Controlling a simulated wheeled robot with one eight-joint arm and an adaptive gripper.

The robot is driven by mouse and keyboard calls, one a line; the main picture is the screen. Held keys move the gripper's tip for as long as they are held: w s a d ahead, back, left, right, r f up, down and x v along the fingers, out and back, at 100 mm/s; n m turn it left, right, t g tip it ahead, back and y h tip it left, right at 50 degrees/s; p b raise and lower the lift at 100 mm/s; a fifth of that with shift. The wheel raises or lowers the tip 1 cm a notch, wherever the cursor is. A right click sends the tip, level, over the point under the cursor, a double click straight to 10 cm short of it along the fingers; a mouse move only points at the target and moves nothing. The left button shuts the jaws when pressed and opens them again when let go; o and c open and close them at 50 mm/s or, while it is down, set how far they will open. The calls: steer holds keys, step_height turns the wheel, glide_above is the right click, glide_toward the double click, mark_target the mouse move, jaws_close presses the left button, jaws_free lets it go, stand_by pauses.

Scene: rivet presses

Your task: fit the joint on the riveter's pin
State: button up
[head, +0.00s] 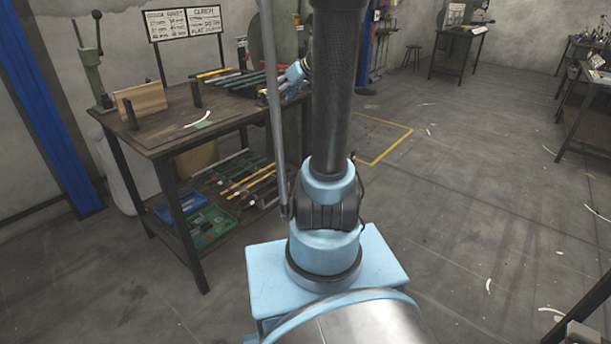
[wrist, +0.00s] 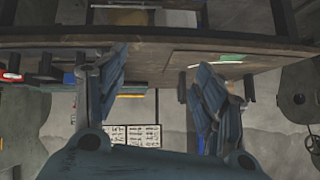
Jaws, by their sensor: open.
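My gripper (wrist: 160,65) is open in the wrist view, its two dark blue fingers wide apart with nothing between them. In the head view my wrist end is partly visible behind my arm, over the right end of the workbench (head: 155,138). A grey-green lever press (head: 92,72), which looks like the riveter, stands at the bench's left back corner, well away from my wrist. Its pin is too small to make out. A pale curved strip (head: 198,119) lies on the bench beside a green patch; I cannot tell whether it is the joint.
A wooden block (head: 143,101) and a dark upright post (head: 196,94) stand on the bench. Several rods (head: 225,76) lie towards its back. Blue and green bins (head: 212,227) sit on the lower shelf. Open floor (head: 455,200) lies to the right.

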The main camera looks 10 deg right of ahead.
steer(key=s+f+m+g+h, duration=0.1)
steer(key=s+f, duration=0.4)
steer(key=s, duration=0.5)
steer(key=s+f+m+g+h, duration=0.2)
steer(key=s+f+h, duration=0.1)
steer(key=s, duration=0.8)
steer(key=s+d+f+m+g+h, duration=0.1)
steer(key=s+f+m+g+h, duration=0.1)
steer(key=s+f, duration=0.4)
steer(key=s, duration=0.5)
steer(key=shift+s+f+h, duration=0.15)
steer(key=shift+f+h, duration=0.15)
steer(key=shift+f, duration=0.05)
steer(key=shift+o, duration=0.5)
